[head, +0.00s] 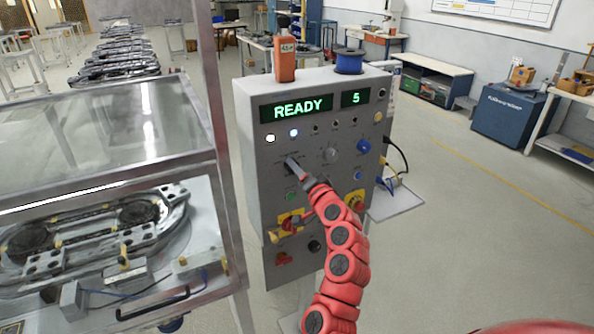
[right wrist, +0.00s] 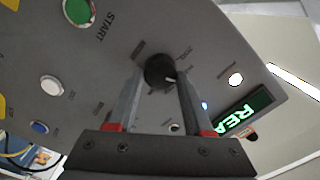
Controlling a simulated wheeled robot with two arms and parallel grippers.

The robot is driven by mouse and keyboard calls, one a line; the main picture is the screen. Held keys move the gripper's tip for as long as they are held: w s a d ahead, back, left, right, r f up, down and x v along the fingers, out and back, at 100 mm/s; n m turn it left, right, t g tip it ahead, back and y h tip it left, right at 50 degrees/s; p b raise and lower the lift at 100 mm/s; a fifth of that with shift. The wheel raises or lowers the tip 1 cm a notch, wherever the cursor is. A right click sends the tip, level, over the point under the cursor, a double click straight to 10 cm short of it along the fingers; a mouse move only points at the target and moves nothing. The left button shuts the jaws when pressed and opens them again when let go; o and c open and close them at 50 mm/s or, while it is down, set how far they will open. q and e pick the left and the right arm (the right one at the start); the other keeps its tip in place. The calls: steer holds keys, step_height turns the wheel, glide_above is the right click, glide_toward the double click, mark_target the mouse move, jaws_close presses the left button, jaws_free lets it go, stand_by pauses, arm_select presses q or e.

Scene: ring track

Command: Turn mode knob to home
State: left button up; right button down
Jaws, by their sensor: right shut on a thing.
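The mode knob (right wrist: 160,72) is small, round and black with a white pointer mark, on the sloped face of the grey control panel (head: 262,180). In the right wrist view it sits between the two fingertips of my right gripper (right wrist: 158,88); the mark points to the lower right of that picture. In the head view my right gripper (head: 293,165) reaches the panel left of centre and hides the knob. It is shut on the knob. The panel display (head: 303,108) reads READY, and a smaller display (head: 355,98) reads 5. My left gripper is out of view.
A green START button (right wrist: 78,11) is close to the knob. A blue knob (head: 363,146) and yellow-backed red controls (head: 290,222) are also on the panel. An orange device (head: 284,60) and a blue spool (head: 349,62) stand on top. A glazed track enclosure (head: 222,190) is at left.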

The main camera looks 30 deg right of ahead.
stand_by(0.4)
steer(key=shift+c, duration=1.5)
jaws_free()
steer(key=s+p, duration=0.3)
steer(key=s, duration=1.4)
steer(key=shift+s, duration=0.15)
